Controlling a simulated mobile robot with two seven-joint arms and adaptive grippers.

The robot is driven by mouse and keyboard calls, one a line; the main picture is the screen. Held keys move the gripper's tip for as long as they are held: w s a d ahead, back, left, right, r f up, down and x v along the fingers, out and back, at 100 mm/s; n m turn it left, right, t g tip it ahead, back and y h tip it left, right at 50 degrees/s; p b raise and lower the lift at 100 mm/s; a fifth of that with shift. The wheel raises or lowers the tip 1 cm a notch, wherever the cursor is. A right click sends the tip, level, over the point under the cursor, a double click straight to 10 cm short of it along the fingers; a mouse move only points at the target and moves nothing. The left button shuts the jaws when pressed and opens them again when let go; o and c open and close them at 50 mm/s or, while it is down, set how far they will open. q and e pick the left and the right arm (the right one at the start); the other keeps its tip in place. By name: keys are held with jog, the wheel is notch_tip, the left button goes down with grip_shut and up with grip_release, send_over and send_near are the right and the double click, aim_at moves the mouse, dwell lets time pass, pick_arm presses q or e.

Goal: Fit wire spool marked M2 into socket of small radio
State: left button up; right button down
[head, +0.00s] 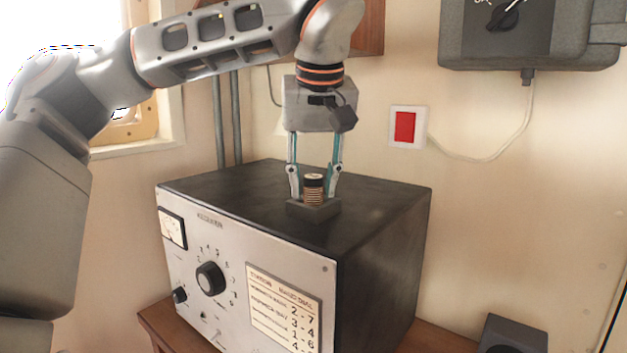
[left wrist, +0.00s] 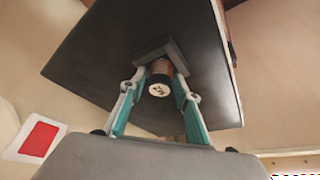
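The wire spool (head: 314,190) stands upright in the dark square socket (head: 325,212) on top of the radio (head: 240,262). Copper-coloured windings show below its dark cap. In the left wrist view, the spool's pale end (left wrist: 159,90) carries a mark that looks like M2, upside down. The socket (left wrist: 153,50) surrounds its far end; how deep it sits is hidden. My left gripper (head: 313,192) points down over the socket, one finger on each side of the spool. Narrow gaps seem to show between fingers and spool, so it looks open. My right gripper is out of view.
The radio's black top (head: 385,190) is otherwise clear. It stands on a wooden table (head: 160,325). A red wall switch (head: 405,127) and a grey box (head: 530,35) with a cable are on the wall behind. A dark grey box (head: 513,335) is at the lower right.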

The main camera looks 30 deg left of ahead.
pick_arm(q)
jog(key=shift+o, duration=0.2)
jog(key=v, duration=1.2)
dwell(0.5)
